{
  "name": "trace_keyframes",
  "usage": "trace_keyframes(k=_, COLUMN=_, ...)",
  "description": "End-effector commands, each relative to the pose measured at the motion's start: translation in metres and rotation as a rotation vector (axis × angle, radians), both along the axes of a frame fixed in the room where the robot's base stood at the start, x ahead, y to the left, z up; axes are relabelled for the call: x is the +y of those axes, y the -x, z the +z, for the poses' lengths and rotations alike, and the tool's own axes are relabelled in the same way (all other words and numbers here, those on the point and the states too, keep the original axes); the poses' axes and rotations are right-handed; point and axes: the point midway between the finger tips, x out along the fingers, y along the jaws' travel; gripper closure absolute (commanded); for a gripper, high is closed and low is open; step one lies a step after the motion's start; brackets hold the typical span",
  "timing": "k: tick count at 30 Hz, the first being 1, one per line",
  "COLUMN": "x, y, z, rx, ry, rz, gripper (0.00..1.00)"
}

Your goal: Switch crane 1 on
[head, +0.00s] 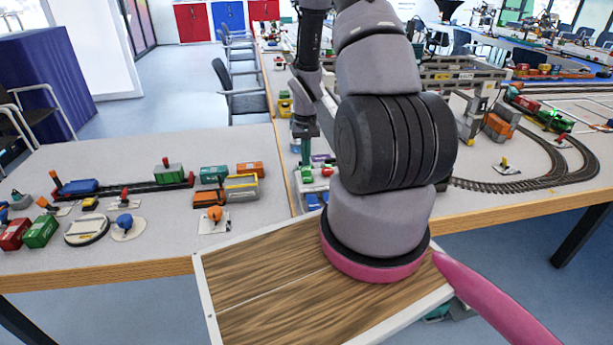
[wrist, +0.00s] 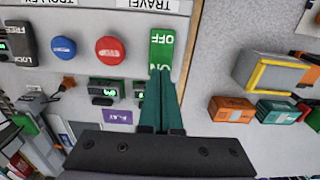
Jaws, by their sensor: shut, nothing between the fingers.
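In the wrist view a grey control panel (wrist: 25,78) shows upside down, with TRAVEL and partly cut TROLLEY labels at the top edge. On it is a green rocker switch (wrist: 162,45) marked OFF and ON. My gripper (wrist: 160,72) is shut and empty, its teal fingertips at the ON end of the rocker and covering part of it. I cannot tell whether they touch or which way the rocker is tipped. In the head view my gripper (head: 304,128) points down over the table behind my arm. No crane number is readable.
Beside the rocker are a red button (wrist: 110,49), a blue button (wrist: 62,47) and a black FREE switch (wrist: 20,41). Small green-lit displays (wrist: 103,91) sit near the fingers. Orange and teal wagons (wrist: 231,109) stand to the right, below a grey-yellow one (wrist: 268,72).

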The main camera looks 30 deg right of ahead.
Motion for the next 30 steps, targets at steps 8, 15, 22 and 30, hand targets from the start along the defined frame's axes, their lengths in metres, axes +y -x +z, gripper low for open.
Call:
trace_keyframes(k=8, x=0.0000, y=0.0000, z=0.0000, rx=0.000, ry=0.000, rz=0.000, gripper=1.00)
trace_keyframes(k=15, x=0.0000, y=0.0000, z=-0.0002, rx=0.000, ry=0.000, rz=0.000, gripper=1.00)
trace_keyframes(k=22, x=0.0000, y=0.0000, z=-0.0032, rx=0.001, ry=0.000, rz=0.000, gripper=1.00)
trace_keyframes(k=30, x=-0.0001, y=-0.0002, z=-0.0072, rx=0.000, ry=0.000, rz=0.000, gripper=1.00)
